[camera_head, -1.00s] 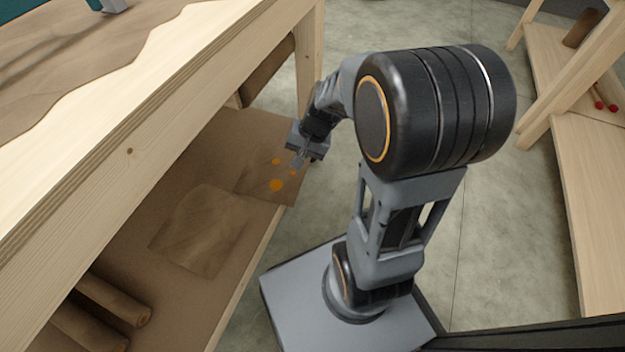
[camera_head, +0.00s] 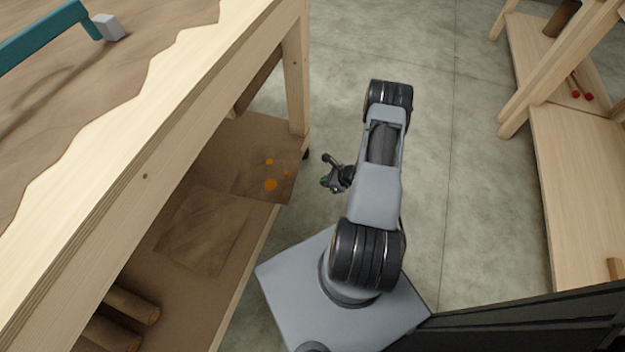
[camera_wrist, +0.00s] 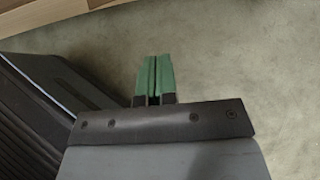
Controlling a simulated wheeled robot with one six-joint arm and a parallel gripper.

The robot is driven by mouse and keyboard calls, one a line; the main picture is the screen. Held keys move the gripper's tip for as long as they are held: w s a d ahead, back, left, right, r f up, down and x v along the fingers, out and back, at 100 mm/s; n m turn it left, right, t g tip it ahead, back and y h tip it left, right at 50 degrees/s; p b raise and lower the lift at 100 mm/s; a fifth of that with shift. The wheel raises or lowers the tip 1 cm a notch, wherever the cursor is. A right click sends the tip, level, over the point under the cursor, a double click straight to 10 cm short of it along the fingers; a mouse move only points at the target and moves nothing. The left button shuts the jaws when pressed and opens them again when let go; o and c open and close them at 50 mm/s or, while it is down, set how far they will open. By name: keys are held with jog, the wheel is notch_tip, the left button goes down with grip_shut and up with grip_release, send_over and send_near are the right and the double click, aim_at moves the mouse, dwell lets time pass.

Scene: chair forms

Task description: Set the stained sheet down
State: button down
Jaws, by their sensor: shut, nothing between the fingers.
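The stained sheet (camera_head: 262,177) is a brown square with several orange spots. It lies flat on the lower shelf (camera_head: 187,290) of the wooden bench, near the shelf's far right end, in the head view. My gripper (camera_head: 328,184) is out over the floor, to the right of the sheet and apart from it. In the wrist view its green fingers (camera_wrist: 154,78) are together with nothing between them. The sheet is not visible in the wrist view.
A plain brown sheet (camera_head: 205,229) lies nearer on the same shelf, with rolls (camera_head: 132,304) at the near end. The benchtop (camera_head: 130,165) overhangs the shelf. Another wooden bench (camera_head: 572,165) stands at the right.

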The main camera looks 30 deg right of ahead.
jog(key=w+a+r+b+x, duration=0.1)
jog(key=b+x, duration=0.3)
jog(key=x, duration=0.8)
jog(key=shift+w+a+r, duration=0.2)
jog(key=shift+w+r, duration=0.05)
jog(key=shift+r, duration=0.25)
jog(key=shift+w, duration=0.1)
